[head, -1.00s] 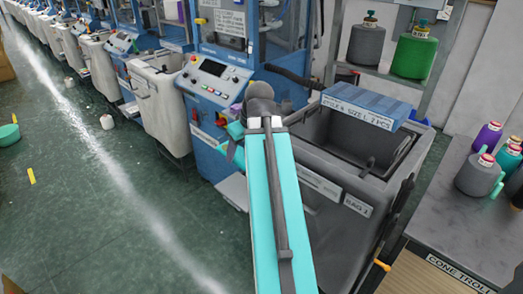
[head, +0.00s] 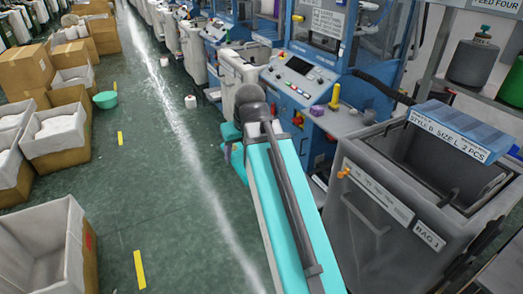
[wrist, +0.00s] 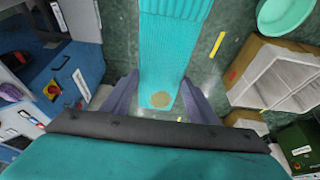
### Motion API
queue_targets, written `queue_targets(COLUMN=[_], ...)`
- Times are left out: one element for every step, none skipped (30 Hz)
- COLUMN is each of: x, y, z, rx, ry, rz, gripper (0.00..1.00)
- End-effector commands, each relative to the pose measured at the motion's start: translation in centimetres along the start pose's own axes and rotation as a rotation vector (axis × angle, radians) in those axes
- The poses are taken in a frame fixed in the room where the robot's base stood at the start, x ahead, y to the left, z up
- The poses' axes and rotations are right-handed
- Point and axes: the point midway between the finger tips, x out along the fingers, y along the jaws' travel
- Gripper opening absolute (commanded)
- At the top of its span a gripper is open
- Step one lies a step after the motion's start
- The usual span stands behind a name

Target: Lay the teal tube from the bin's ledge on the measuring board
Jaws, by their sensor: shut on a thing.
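The teal tube (wrist: 178,45) is a flat ribbed piece in the wrist view, running from between my fingers to the top edge of the picture. A round tan spot marks its near end. My gripper (wrist: 160,101) is shut on this near end, with a purple-grey finger on each side. In the head view my arm hides most of the gripper. Teal parts show left of the arm's end, but I cannot tell tube from arm there. The measuring board cannot be made out in either view.
A grey bin (head: 378,235) stands at right, with a blue board (head: 462,127) labelled "STYLE B SIZE L" on top. A blue machine (head: 300,85) is ahead. Cardboard boxes (head: 62,155) line the left, with a teal basin (head: 105,99) on the floor.

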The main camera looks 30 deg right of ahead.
Motion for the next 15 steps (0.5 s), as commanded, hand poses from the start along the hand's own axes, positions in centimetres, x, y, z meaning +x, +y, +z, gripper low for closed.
queue_targets(x=[0.1,0.1,0.2,0.2,0.3,0.3,0.3,0.3,0.4,0.4,0.4,0.4,0.4,0.4,0.4], y=[-1.4,-2.2,-3.1,-3.9,-4.6,-5.6,-6.3,-7.0,-7.9,-8.5,-9.1,-9.8,-10.2,-10.6,-11.1], z=[-0.4,-0.6,-0.8,-0.9,-1.1,-1.3,-1.4,-1.5,-1.6,-1.7,-1.8,-1.8,-1.9,-1.9,-2.0], rx=[-0.007,-0.008,-0.009,-0.01,-0.012,-0.012,-0.014,-0.014,-0.016,-0.017,-0.016,-0.018,-0.018,-0.017,-0.018], ry=[0.001,0.001,0.001,0.001,0.001,0.001,0.001,0.001,0.001,0.001,0.001,0.001,0.001,0.001,0.0], rz=[-0.003,-0.003,-0.003,-0.003,-0.004,-0.005,-0.005,-0.005,-0.005,-0.006,-0.006,-0.007,-0.007,-0.007,-0.007], gripper=[0.33,0.33,0.33,0.33,0.33,0.33,0.33,0.33,0.33,0.33,0.33,0.33,0.33,0.33,0.33])
